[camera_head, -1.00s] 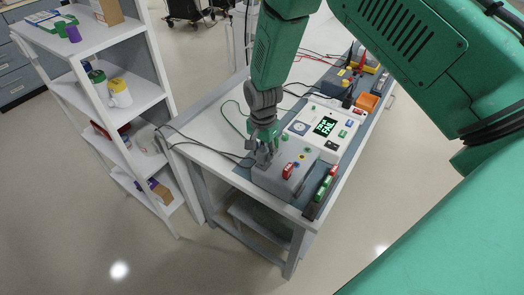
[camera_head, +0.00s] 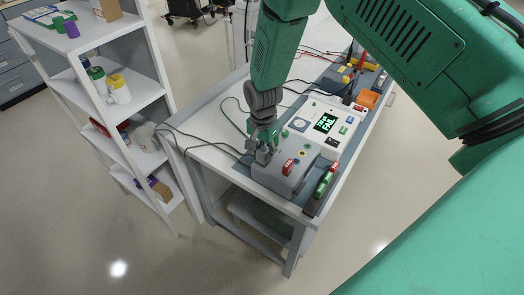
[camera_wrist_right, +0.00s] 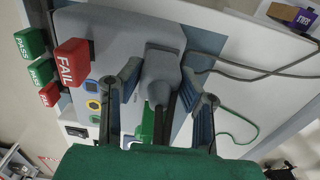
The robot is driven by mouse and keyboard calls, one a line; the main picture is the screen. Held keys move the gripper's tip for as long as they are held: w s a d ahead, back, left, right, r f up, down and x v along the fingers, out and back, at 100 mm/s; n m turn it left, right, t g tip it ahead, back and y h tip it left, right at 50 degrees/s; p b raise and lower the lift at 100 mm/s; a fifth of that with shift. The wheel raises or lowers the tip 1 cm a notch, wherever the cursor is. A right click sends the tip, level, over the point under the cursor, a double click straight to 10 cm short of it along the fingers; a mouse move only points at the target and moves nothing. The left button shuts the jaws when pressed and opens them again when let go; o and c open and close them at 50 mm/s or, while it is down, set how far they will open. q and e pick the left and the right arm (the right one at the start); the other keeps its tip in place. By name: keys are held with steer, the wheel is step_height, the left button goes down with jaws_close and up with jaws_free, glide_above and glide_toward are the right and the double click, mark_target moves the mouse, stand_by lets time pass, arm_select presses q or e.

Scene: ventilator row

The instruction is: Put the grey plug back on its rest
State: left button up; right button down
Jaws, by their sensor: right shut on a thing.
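The grey plug (camera_wrist_right: 160,72) shows in the right wrist view between the two fingers of my right gripper (camera_wrist_right: 161,76), which is shut on it. In the head view my right gripper (camera_head: 263,150) is at the left end of the grey box (camera_head: 278,178) on the bench, and the plug is mostly hidden by the fingers. Grey leads (camera_wrist_right: 265,73) run off to the right in the wrist view. I cannot tell whether the plug touches the box or its rest. My left gripper is not in view.
A red FAIL block (camera_head: 289,167) stands on the box, close to the fingers. A white tester (camera_head: 318,126) reading FAIL stands behind it. Green and red blocks (camera_head: 326,182) lie in a rack at the bench's right edge. A white shelf (camera_head: 130,95) stands left.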

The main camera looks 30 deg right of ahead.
mark_target(262, 145)
steer(key=c, duration=1)
jaws_free()
steer(key=shift+c, duration=0.2)
steer(key=shift+r, duration=0.4)
step_height(262, 145, up, 11)
steer(key=shift+w, duration=0.1)
steer(key=s+f+n, duration=0.5)
steer(key=s+f, duration=0.8)
steer(key=s+a+f+n, duration=0.15)
steer(key=s+n, duration=0.25)
steer(key=s, duration=0.6)
steer(key=s+a+f+n, duration=0.1)
steer(key=s+f+n, duration=0.25)
steer(key=s, duration=0.75)
steer(key=w+f+n+b, duration=0.1)
steer(key=w+f+b, duration=0.3)
steer(key=f+b, duration=0.7)
steer(key=shift+a+f+n+t+b, duration=0.3)
steer(key=shift+f+n+b, duration=0.05)
steer(key=shift+b, duration=0.55)
